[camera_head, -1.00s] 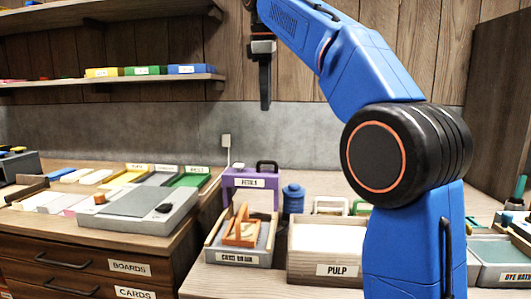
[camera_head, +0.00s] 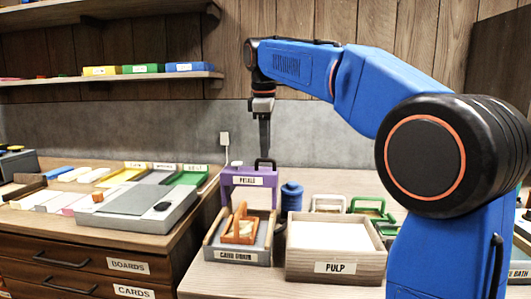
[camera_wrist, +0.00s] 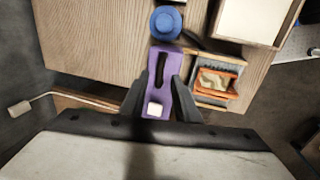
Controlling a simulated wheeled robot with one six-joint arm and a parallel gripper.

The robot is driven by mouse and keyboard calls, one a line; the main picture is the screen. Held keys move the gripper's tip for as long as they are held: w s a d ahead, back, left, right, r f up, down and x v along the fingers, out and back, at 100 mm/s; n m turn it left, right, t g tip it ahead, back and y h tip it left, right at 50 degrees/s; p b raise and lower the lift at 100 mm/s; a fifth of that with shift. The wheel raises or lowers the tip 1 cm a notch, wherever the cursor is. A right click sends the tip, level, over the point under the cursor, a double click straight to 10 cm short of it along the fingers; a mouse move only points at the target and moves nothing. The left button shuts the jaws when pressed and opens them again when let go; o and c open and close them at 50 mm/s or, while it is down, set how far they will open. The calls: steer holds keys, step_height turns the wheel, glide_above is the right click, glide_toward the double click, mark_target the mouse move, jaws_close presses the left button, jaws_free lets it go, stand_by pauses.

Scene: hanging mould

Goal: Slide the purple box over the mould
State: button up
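My gripper (camera_head: 264,148) points down just above the handle. In the wrist view the purple box (camera_wrist: 168,50) and its dark handle (camera_wrist: 160,68) lie between my parted fingers (camera_wrist: 160,80). I cannot see the fingers touching the handle.
A blue round pot (camera_head: 291,198) stands right of the purple box. The PULP bin (camera_head: 336,266) is right of the mould's tray. Green-handled and white frames (camera_head: 370,208) stand behind it. A lower counter with a grey board (camera_head: 135,212) lies left.

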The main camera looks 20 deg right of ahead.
steer(key=shift+w+d+f, duration=0.1)
steer(key=shift+w+f, duration=0.05)
steer(key=shift+f, duration=0.5)
steer(key=shift+w+d+f, duration=0.1)
steer(key=shift+f, duration=0.55)
jaws_close()
steer(key=s+a, duration=0.3)
steer(key=s, duration=0.4)
steer(key=s+a, duration=0.3)
steer(key=s, duration=0.3)
steer(key=shift+s, duration=0.4)
jaws_free()
steer(key=shift+s, duration=0.1)
